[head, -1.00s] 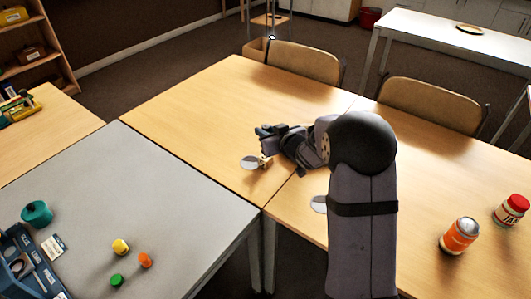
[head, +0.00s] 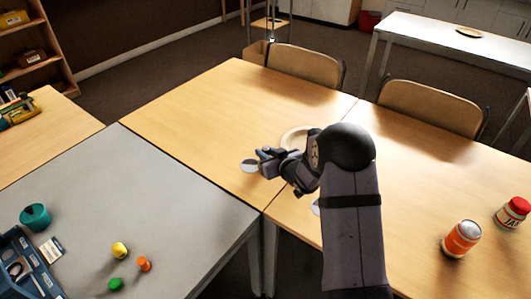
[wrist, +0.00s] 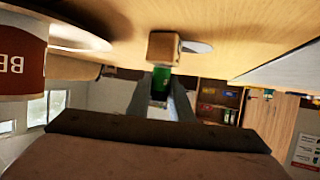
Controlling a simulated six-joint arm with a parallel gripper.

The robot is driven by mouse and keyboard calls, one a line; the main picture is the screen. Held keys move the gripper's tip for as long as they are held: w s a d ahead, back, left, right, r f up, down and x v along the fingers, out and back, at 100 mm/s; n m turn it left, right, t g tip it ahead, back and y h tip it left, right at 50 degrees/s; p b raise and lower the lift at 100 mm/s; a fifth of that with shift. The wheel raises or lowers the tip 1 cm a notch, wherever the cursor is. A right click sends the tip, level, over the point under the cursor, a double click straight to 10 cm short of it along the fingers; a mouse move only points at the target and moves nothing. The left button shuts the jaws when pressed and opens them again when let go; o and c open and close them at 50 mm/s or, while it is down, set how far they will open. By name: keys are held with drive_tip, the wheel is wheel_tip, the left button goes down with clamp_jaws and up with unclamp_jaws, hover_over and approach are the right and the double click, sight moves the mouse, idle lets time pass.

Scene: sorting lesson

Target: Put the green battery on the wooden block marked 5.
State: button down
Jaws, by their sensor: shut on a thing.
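My gripper (wrist: 160,98) is shut on the green battery (wrist: 161,80), which shows between its fingers in the wrist view. The wooden block (wrist: 163,47) is just beyond the battery, on the table; the wrist picture is upside down. I cannot tell whether battery and block touch, and no number is readable on the block. In the head view my gripper (head: 268,157) is low over the near part of the wooden table, beside a pale disc (head: 250,165), and hides the block and battery.
A beige plate (head: 292,135) lies behind my gripper. Another pale disc (head: 316,207) is partly behind my arm. An orange can (head: 461,238) and a red-lidded jar (head: 513,212) stand right. A red-and-white can (wrist: 22,55) is close in the wrist view. The back left of the table is clear.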

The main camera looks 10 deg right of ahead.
drive_tip(key=shift+f, duration=0.1)
drive_tip(key=c, duration=1.6)
unclamp_jaws()
drive_tip(key=shift+r, duration=0.25)
drive_tip(key=shift+s+d, duration=0.15)
drive_tip(key=shift+s, duration=0.1)
drive_tip(key=v, duration=1.1)
drive_tip(key=shift+s+r, duration=0.15)
drive_tip(key=shift+s, duration=0.05)
drive_tip(key=shift+d, duration=0.1)
